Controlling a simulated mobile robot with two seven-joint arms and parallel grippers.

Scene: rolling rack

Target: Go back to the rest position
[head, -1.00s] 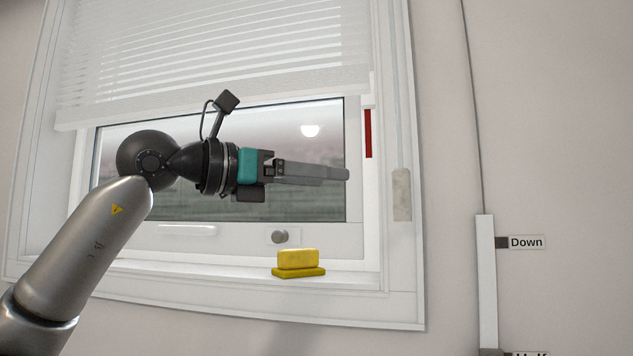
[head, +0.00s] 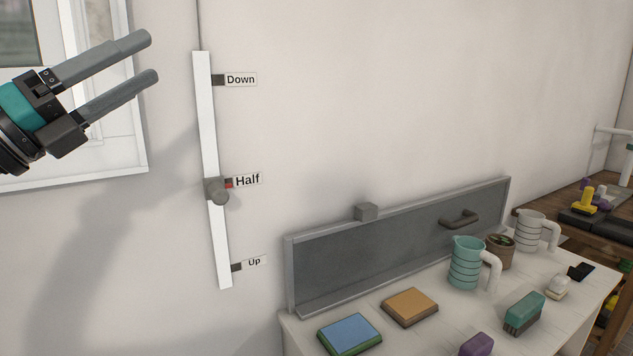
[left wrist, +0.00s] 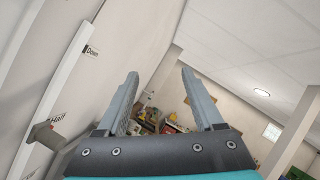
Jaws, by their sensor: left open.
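My left gripper (head: 154,58) is at the upper left of the head view, in front of the window's corner. Its two grey fingers are apart with nothing between them, and they point to the right. In the left wrist view the same gripper (left wrist: 160,85) also shows open and empty. A white slider rail (head: 206,130) with Down, Half and Up labels stands on the wall to the right of the gripper. Its grey knob (head: 217,191) is at Half. The gripper is apart from the rail and the knob. My right gripper is not in view.
A white table (head: 410,340) at the lower right bears a teal pitcher (head: 465,262), a white pitcher (head: 529,232), a blue block (head: 349,333), an orange block (head: 410,306) and a teal brush (head: 524,312). A grey panel (head: 400,245) stands behind them. The wall area above is clear.

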